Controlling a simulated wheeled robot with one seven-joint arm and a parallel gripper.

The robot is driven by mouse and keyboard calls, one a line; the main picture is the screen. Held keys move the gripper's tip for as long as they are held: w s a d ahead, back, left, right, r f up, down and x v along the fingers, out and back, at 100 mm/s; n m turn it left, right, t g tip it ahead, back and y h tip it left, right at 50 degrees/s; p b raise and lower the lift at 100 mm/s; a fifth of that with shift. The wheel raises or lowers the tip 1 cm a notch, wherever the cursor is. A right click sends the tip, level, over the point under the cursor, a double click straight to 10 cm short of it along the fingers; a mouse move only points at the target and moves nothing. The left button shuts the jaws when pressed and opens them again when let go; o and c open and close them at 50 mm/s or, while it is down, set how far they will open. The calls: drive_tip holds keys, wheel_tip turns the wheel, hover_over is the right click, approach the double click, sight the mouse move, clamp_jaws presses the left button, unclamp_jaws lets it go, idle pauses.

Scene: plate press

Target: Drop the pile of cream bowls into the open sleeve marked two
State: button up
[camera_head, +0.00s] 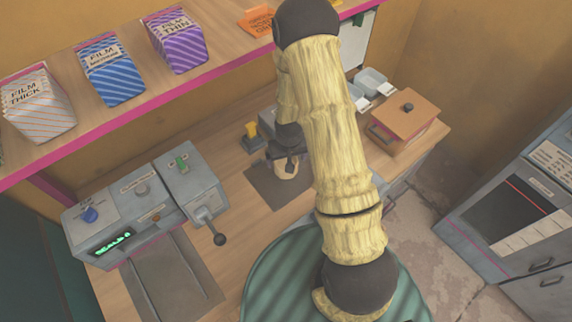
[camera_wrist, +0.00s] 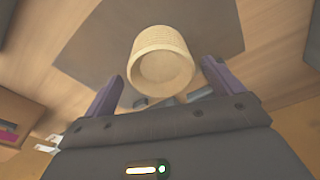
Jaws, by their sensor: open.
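The pile of cream bowls (camera_head: 286,171) stands on a dark grey mat (camera_head: 262,188) on the wooden counter. In the wrist view the pile (camera_wrist: 160,48) looks ribbed and round, with its hollow end toward me. My gripper (camera_head: 285,157) is over the pile in the head view, partly covering it. In the wrist view the open fingers of my gripper (camera_wrist: 163,72) lie on either side of the pile, with gaps between. No sleeve marked two can be made out; my arm hides part of the counter.
A grey press (camera_head: 145,205) with a lever stands at left. A lidded wooden box (camera_head: 404,120) and small grey trays (camera_head: 372,80) with unreadable labels are at back right. A yellow-topped item (camera_head: 252,132) stands near the mat. Film bags (camera_head: 112,76) line the shelf above.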

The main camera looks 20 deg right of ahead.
drive_tip(key=shift+f+p, duration=0.7)
drive_tip(key=shift+f, duration=0.2)
drive_tip(key=shift+w+f+p, duration=0.2)
drive_tip(key=shift+f+p, duration=0.1)
drive_tip(key=shift+f, duration=0.55)
drive_tip(key=shift+w+f+p, duration=0.15)
drive_tip(key=shift+f+p, duration=0.1)
drive_tip(key=shift+f, duration=0.6)
drive_tip(key=c, duration=1.2)
drive_tip(key=shift+r, duration=0.1)
wheel_tip(320, 180, up, 10)
drive_tip(key=b, duration=0.3)
